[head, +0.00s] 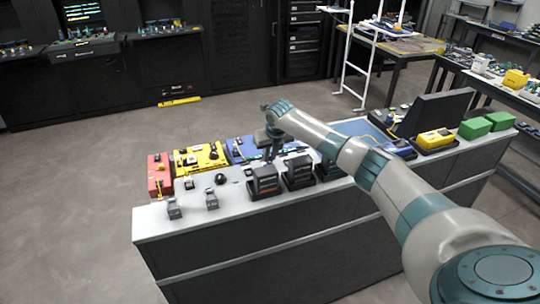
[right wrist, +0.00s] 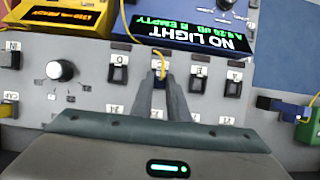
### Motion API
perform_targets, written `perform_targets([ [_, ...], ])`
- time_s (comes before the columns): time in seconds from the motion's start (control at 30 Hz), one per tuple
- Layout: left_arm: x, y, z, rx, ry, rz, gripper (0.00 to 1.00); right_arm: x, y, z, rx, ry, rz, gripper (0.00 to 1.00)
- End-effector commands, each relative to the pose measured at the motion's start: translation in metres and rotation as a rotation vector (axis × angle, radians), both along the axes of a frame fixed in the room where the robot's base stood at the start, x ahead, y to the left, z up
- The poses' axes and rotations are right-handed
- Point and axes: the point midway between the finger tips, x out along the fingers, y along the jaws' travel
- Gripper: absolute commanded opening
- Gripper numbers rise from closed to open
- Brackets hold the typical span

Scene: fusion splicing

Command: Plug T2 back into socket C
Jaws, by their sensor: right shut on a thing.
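My right gripper (right wrist: 160,82) is shut on a small plug (right wrist: 159,71) with a yellow cable, which I take to be T2. In the right wrist view the fingers are over the panel, in the row of dark sockets, between the socket labelled D (right wrist: 118,73) and the one labelled B (right wrist: 198,82). Socket C's label and opening are hidden there by the fingers and plug. I cannot tell whether the plug is seated or just above the panel. In the head view my right gripper (head: 269,153) points down at the bench (head: 225,203). My left gripper is not in view.
A blue unit's display (right wrist: 195,28) reads NO LIGHT behind the sockets. Socket A (right wrist: 232,87) and a black knob (right wrist: 60,70) flank the row. A yellow unit (head: 200,159), a red unit (head: 159,175) and several black devices (head: 265,182) crowd the bench.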

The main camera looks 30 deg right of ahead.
Motion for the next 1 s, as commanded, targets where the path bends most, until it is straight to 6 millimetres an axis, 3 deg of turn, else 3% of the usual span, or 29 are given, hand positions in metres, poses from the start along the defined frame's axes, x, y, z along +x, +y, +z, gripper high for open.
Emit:
perform_targets([
  [0.63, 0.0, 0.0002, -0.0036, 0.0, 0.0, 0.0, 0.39, -0.0001, 0.0, -0.0092, 0.0, 0.0, 0.0, 0.0],
  [0.67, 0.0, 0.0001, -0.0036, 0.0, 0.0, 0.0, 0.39, -0.0001, 0.0, -0.0092, 0.0, 0.0, 0.0, 0.17],
  [0.73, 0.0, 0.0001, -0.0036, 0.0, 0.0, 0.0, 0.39, 0.0, 0.0, -0.0091, 0.0, 0.0, 0.0, 0.34],
  [1.0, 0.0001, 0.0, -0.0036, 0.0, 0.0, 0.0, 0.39, -0.0001, 0.0, -0.009, 0.0, 0.0, 0.0, 0.37],
])
